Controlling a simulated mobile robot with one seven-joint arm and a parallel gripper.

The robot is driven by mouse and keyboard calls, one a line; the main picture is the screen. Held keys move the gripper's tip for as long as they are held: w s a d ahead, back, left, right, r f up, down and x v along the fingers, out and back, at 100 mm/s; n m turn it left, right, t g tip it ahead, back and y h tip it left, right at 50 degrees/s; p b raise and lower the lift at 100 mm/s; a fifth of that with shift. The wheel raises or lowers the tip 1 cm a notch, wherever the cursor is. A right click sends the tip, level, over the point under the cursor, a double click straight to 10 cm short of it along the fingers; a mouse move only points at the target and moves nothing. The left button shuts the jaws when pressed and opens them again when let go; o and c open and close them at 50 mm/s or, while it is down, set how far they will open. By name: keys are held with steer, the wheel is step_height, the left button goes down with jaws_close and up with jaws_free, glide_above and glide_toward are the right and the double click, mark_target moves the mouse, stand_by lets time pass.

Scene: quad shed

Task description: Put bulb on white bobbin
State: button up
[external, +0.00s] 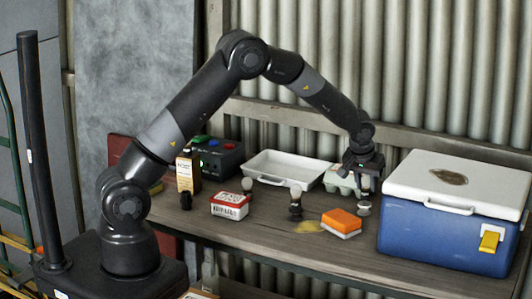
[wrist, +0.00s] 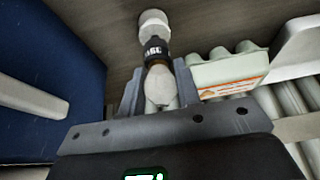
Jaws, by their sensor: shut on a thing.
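My gripper (wrist: 158,88) is shut on a pale bulb (wrist: 162,86), which sits between the two fingers with its dark, lettered end pointing away from the wrist camera. The white bobbin (wrist: 153,20) is directly beyond that end, lined up with it. Whether they touch or are a little apart I cannot tell. In the external view my gripper (external: 364,185) points down at the right of the bench, beside the cooler. The white bobbin (external: 364,209) shows small just below it. The held bulb is mostly hidden there by the fingers.
A blue cooler with a white lid (external: 440,225) stands close on the right. An egg carton (external: 338,180) is just behind my gripper, and an orange sponge (external: 342,220) is in front left. Another bulb (external: 296,190) stands on a dark base. A white tray (external: 262,172) lies behind.

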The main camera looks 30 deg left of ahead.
steer(key=shift+f, duration=0.65)
steer(key=shift+f, duration=0.1)
steer(key=o, duration=1)
